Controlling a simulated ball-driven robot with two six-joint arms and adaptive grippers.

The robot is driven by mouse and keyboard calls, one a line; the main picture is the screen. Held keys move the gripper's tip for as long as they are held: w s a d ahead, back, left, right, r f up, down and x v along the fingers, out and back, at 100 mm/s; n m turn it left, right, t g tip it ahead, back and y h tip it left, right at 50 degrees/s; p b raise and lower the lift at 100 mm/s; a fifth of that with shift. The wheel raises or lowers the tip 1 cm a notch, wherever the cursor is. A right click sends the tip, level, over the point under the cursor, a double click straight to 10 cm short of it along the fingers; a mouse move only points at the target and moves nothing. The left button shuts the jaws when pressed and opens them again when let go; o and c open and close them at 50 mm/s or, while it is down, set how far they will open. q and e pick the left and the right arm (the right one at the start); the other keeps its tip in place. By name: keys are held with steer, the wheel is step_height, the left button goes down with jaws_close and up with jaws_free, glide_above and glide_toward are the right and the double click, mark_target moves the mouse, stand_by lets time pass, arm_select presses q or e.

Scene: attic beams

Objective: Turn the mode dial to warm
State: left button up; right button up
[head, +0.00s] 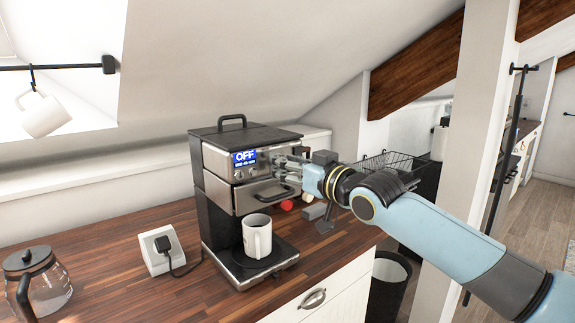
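The coffee machine (222,205) stands on the wooden counter, with a black lid and a steel front. Its lit blue display (244,158) reads OFF in large letters, with smaller text below that I cannot read. My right gripper (284,164) reaches in from the right, its fingertips at the right part of the front panel, beside the display. The mode dial is not clearly visible; the fingers cover that part of the panel. I cannot tell whether they are closed on it. A white mug (257,236) stands upright on the machine's drip tray. My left gripper is out of view.
A glass carafe (45,285) stands at the front left. A white socket box (160,250) with a black plug and cable is left of the machine. A wire basket (392,160) and small red items (287,205) lie right. A white mug (42,113) hangs from a rail.

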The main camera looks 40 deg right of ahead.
jaws_close()
steer(key=shift+a+n+b, duration=0.1)
steer(key=shift+n+b, duration=2.95)
steer(key=shift+n, duration=1.95)
steer(key=shift+o, duration=0.3)
jaws_free()
